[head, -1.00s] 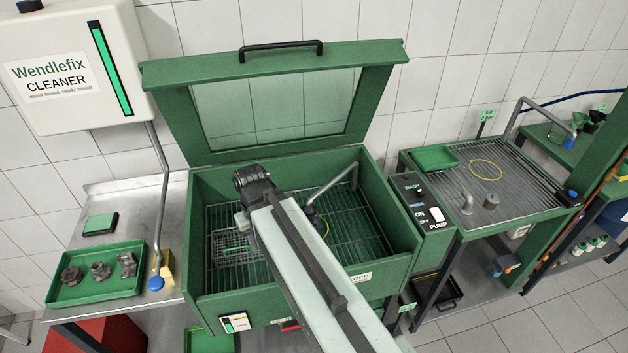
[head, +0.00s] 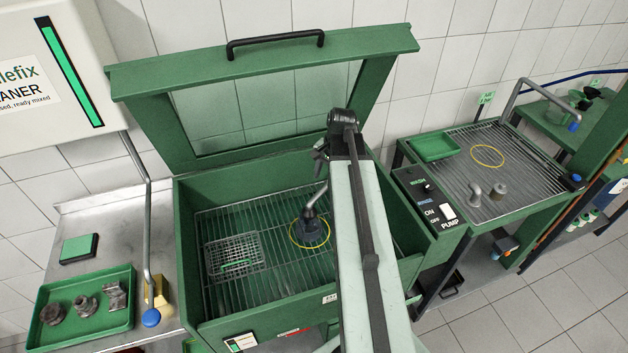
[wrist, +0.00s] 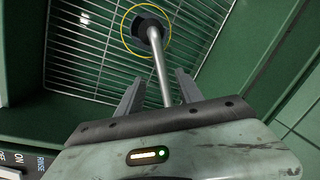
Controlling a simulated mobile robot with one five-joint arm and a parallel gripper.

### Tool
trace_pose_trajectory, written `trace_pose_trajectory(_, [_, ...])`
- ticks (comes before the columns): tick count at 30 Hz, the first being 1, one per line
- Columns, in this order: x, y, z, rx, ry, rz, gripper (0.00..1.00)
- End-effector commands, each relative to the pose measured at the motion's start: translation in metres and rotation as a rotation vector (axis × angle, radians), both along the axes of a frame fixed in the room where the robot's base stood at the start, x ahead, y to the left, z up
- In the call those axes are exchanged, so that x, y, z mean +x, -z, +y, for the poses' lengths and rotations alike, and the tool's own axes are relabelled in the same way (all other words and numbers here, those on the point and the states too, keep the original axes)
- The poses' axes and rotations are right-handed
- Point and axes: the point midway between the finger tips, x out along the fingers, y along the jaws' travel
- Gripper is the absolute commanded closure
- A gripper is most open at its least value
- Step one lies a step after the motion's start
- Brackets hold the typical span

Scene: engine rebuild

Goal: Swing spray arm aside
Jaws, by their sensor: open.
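The spray arm is a grey pipe (wrist: 160,70) with a dark round spray head (head: 311,228), inside the open green washer (head: 190,250). The spray head hangs over a yellow ring (head: 291,236) at the grate; it also shows in the wrist view (wrist: 147,27). My gripper (wrist: 157,84) is open, with the pipe between its two fingers in the picture. I cannot tell whether either finger touches the pipe. In the head view my arm hides most of the pipe, and the gripper shows only as a dark edge.
A small wire basket (head: 235,256) sits on the grate to the left. The washer's lid (head: 270,60) stands open behind. A green tray (head: 100,318) with dark parts lies left. A control panel (head: 428,198) and drain table (head: 520,170) stand right.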

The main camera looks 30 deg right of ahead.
Motion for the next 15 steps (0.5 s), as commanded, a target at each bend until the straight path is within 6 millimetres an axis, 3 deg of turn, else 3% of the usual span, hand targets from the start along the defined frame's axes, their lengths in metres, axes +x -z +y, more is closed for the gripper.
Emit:
trace_pose_trajectory(8, [-0.001,0.005,-0.007,0.005,0.029,-0.003,0.57])
trace_pose_trajectory(15, [0.004,0.039,-0.005,0.005,0.026,-0.004,0.57])
